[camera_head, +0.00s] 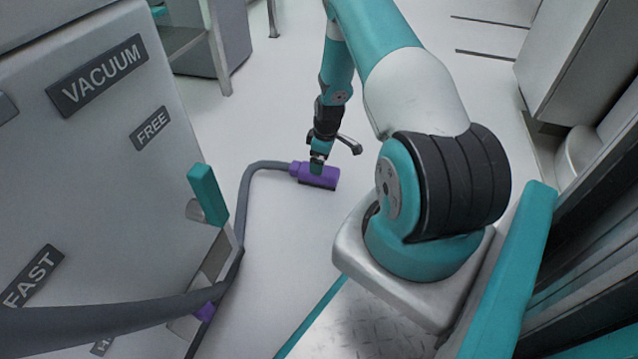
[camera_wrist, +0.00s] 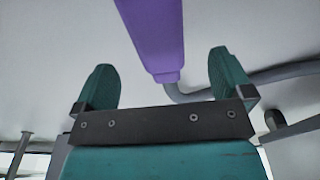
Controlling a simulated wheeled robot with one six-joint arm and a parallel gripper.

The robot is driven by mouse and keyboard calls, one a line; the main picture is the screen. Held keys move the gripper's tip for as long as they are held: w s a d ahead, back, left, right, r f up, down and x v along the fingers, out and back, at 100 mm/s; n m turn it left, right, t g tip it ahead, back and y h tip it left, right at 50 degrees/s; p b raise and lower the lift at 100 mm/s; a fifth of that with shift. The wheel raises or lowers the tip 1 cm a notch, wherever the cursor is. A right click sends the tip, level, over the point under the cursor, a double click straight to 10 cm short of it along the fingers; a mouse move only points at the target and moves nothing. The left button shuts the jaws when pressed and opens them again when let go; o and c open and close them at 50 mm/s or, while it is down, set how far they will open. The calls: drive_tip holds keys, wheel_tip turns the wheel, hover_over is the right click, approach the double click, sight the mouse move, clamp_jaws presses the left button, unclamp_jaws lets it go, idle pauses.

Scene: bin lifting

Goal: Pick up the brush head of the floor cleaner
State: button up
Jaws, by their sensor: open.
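The purple brush head (camera_head: 322,180) lies on the pale floor at the end of a grey hose (camera_head: 247,195). My gripper (camera_head: 317,165) points down at the brush head, right over it in the head view. In the wrist view my gripper (camera_wrist: 160,62) is open, with one green finger on each side of the purple brush head (camera_wrist: 153,30). The brush head's near end shows between the fingers, and gaps show on both sides. The far end of the brush head is cut off by the top edge of the wrist view.
A large grey cabinet (camera_head: 85,150) with signs reading VACUUM, FREE and FAST stands at the left; the hose runs along it. A teal handle (camera_head: 208,194) sticks out from its side. Grey cabinets (camera_head: 575,60) stand at the right. The floor around the brush head is clear.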

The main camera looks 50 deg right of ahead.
sight(329, 179)
drive_tip(key=shift+w+f+b, duration=0.15)
drive_tip(key=shift+f+b, duration=0.8)
drive_tip(key=shift+f, duration=0.1)
drive_tip(key=shift+w+f+b, duration=0.2)
drive_tip(key=shift+f+b, duration=0.75)
drive_tip(key=shift+f, duration=0.05)
drive_tip(key=shift+w+f+b, duration=0.15)
drive_tip(key=shift+f+b, duration=0.8)
drive_tip(key=shift+f, duration=0.1)
drive_tip(key=shift+r, duration=0.1)
drive_tip(key=c, duration=1.1)
